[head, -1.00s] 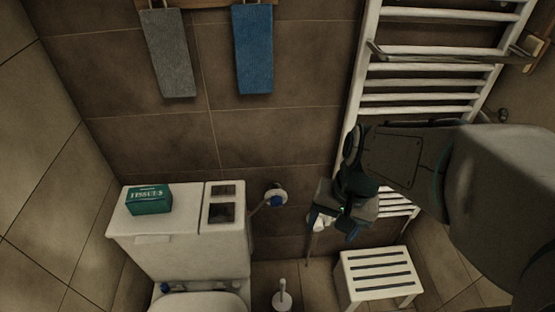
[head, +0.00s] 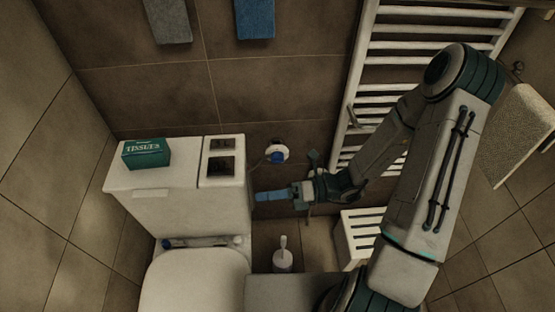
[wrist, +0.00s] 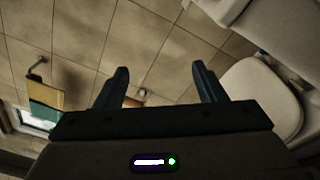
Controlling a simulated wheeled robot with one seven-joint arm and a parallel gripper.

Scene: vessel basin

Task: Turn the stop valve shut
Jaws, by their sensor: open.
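The stop valve (head: 277,154) is on the tiled wall just right of the toilet cistern. It has a white round body with a blue knob, and a thin pipe runs from it towards the cistern. My gripper (head: 258,196) is below the valve and apart from it in the picture, with its fingers pointing left. In the wrist view my gripper (wrist: 160,68) has its two dark fingers spread apart with nothing between them. The valve does not show in the wrist view.
The cistern (head: 176,205) and toilet (head: 198,280) stand to the left, with a tissue box (head: 146,153) on top. A toilet brush (head: 283,256) is below my gripper. A slatted stool (head: 360,235) and a towel rail (head: 385,75) are on the right.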

